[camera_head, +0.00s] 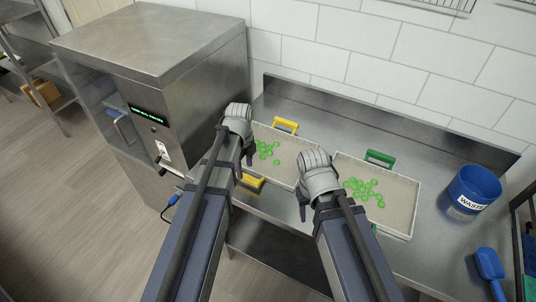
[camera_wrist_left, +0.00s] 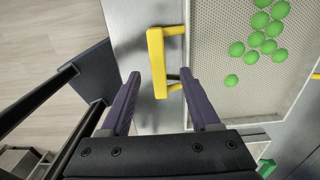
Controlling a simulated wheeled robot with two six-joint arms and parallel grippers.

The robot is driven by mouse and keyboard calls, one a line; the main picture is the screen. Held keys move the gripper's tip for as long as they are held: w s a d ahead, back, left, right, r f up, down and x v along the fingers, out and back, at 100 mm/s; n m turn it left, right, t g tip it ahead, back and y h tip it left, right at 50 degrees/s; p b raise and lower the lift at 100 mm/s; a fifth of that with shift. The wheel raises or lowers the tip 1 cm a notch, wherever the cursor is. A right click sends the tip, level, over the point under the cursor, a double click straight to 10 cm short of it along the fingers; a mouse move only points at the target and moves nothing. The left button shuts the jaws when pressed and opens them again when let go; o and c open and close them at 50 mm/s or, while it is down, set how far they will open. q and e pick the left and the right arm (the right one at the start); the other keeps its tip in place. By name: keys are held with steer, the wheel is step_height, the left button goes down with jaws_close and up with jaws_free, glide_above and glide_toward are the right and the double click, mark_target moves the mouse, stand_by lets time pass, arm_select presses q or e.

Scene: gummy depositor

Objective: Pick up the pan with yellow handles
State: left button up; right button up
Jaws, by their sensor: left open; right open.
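The pan with yellow handles (camera_head: 289,150) lies flat on the steel table, with green gummies on its left part. Its far yellow handle (camera_head: 286,125) is clear, and its near yellow handle (camera_head: 252,182) shows beside my left gripper (camera_head: 244,166). In the left wrist view the open fingers of my left gripper (camera_wrist_left: 158,78) lie on either side of a yellow handle (camera_wrist_left: 156,64); I cannot tell the height gap. My right gripper (camera_head: 318,190) is open and empty, over the area between the two pans, hiding part of the yellow-handled pan's right edge.
A second pan (camera_head: 401,218) with green handles (camera_head: 380,158) and gummies lies to the right. A blue waste bin (camera_head: 474,188) and a blue scoop (camera_head: 489,264) are further right. The steel depositor machine (camera_head: 155,80) stands close on the left. The tiled wall bounds the back.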

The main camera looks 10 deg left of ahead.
mark_target(246, 176)
arm_select(q)
steer(key=shift+s+d+f+b, duration=0.1)
steer(key=shift+s+f+b, duration=0.05)
steer(key=shift+f+b, duration=2.5)
arm_select(e)
steer(key=shift+f, duration=2.65)
arm_select(q)
steer(key=shift+r, duration=0.15)
arm_select(e)
steer(key=shift+r, duration=0.1)
arm_select(q)
steer(key=shift+c, duration=0.2)
jaws_close()
